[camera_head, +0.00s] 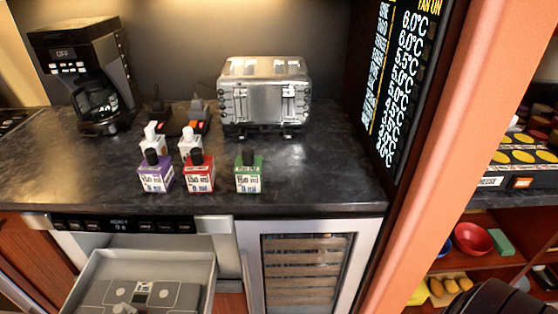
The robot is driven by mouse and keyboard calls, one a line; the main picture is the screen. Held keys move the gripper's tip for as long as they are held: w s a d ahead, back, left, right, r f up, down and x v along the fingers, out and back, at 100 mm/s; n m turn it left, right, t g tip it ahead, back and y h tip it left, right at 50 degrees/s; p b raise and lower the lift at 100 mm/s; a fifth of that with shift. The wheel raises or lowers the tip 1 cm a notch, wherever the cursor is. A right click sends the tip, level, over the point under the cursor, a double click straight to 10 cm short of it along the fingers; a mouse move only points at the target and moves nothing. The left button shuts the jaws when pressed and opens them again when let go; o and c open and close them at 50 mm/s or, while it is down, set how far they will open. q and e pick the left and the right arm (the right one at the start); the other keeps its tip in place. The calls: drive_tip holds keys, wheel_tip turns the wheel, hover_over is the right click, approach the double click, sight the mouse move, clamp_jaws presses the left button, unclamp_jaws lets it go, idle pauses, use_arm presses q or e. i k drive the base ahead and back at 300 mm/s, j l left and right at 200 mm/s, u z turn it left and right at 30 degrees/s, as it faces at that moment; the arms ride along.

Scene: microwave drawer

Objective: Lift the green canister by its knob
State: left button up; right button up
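The green canister (248,176) stands upright on the dark countertop, near its front edge, with a white label on its front and a dark knob on top. It is the rightmost of the small canisters and stands apart from the red canister (199,175) to its left. Nothing touches it or hides its front. Neither of my grippers shows in the head view.
A purple canister (155,174) and two white-topped ones stand left of it. Behind are a silver toaster (265,93) and a coffee maker (86,75). Below the counter, the drawer (142,265) is open. The countertop (325,180) right of the green canister is clear.

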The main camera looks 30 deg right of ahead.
sight(248, 172)
drive_tip(key=z, duration=0.8)
drive_tip(key=l+u, duration=0.1)
drive_tip(key=i+l, duration=0.15)
drive_tip(key=l, duration=0.2)
drive_tip(key=u, duration=0.05)
